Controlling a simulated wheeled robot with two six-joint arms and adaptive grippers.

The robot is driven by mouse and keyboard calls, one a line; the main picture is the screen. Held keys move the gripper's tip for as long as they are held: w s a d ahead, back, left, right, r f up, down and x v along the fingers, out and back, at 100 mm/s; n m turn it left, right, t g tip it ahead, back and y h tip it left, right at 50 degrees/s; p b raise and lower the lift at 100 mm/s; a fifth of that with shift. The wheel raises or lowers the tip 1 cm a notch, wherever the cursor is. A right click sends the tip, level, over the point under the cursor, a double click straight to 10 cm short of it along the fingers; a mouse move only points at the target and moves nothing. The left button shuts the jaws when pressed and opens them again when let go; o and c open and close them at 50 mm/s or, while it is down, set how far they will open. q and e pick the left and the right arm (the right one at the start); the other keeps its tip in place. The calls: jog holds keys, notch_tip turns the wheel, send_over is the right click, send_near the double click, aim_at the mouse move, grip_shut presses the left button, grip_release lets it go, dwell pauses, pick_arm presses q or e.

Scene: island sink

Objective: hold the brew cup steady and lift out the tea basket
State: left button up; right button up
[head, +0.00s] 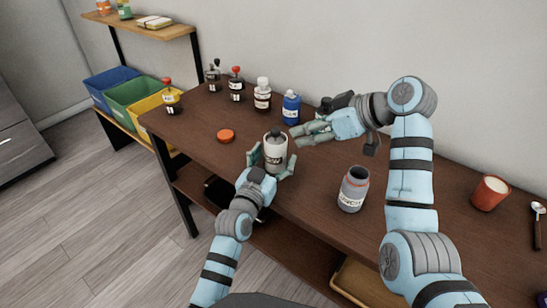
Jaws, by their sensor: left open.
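The brew cup (274,160) is a white, labelled cup standing upright near the front edge of the brown table. The tea basket (275,137) shows as a grey, dark-topped piece in the cup's mouth; its lower part is hidden inside. My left gripper (271,168) is open, with one finger on each side of the cup; I cannot tell whether they touch it. My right gripper (299,134) is low over the table, right of and behind the cup, apart from the basket. It looks empty, but its finger gap is unclear.
A grey open jar (353,188) stands to the right, and a red cup (490,192) farther right. Coloured bins (130,94) are at left.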

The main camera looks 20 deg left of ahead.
aim_at(278, 130)
pick_arm(q)
jog(key=shift+c, duration=0.2)
jog(key=c, duration=1.3)
pick_arm(e)
jog(key=shift+o, duration=1.2)
jog(key=shift+d, duration=0.1)
jog(key=shift+o, duration=0.2)
jog(key=d+y, duration=0.3)
jog(key=shift+s+d+n, duration=0.3)
jog(key=shift+s+n, duration=0.1)
jog(key=x, duration=0.3)
jog(key=r+x, duration=0.1)
jog(key=x, duration=0.7)
jog(key=shift+w+a+r, duration=0.15)
jog(key=shift+w+a, duration=0.2)
jog(key=shift+a, duration=0.15)
jog(key=shift+y, duration=0.3)
grip_shut()
